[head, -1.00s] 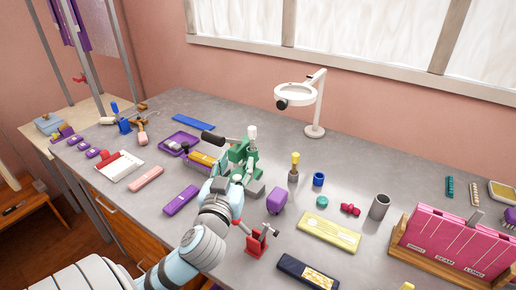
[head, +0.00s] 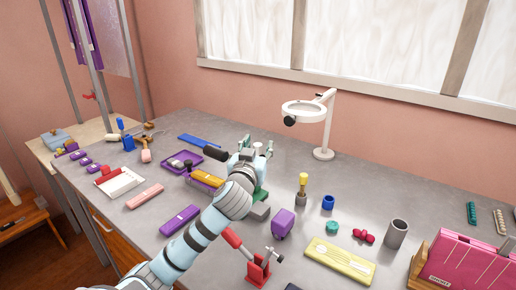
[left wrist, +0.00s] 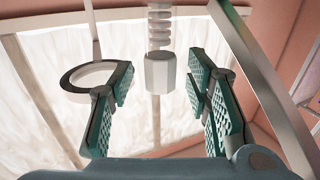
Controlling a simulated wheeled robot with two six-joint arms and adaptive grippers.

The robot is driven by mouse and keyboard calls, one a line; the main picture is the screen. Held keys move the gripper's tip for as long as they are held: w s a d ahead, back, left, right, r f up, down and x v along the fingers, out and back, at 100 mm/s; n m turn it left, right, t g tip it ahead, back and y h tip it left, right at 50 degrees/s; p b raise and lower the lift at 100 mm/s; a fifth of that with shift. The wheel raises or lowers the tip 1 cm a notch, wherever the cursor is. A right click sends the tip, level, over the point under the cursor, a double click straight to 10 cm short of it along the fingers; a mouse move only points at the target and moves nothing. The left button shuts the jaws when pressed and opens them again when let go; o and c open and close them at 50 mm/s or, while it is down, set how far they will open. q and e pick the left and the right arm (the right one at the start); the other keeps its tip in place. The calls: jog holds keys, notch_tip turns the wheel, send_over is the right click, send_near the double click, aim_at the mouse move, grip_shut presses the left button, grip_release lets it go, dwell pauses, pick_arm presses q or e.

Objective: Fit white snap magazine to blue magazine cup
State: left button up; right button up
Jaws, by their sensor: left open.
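My left gripper (head: 256,152) is open at the green press (head: 262,194), its fingers pointing away from me and hiding much of the press. In the left wrist view a pale faceted piece (left wrist: 160,72) with a ridged stem above it appears between the two open fingers, with a gap on both sides. A small white top (head: 258,146) shows at the gripper in the head view; I cannot tell whether either is the white snap magazine. A small blue cup (head: 328,203), likely the blue magazine cup, stands upright on the table, right of the press. My right gripper is not in view.
A yellow-topped tool (head: 303,185), purple block (head: 283,223) and red stand (head: 258,262) are near the press. A ring magnifier (head: 322,130) stands behind.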

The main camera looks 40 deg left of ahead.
pick_arm(q)
jog(key=shift+w+a, duration=0.1)
jog(key=shift+w, duration=0.05)
grip_shut()
dwell(0.4)
jog(key=shift+r, duration=0.1)
jog(key=shift+r+p, duration=1.3)
jog(key=shift+p, duration=0.2)
jog(key=shift+r, duration=0.2)
notch_tip(320, 180, up, 3)
jog(key=p, duration=0.3)
jog(key=shift+f, duration=0.1)
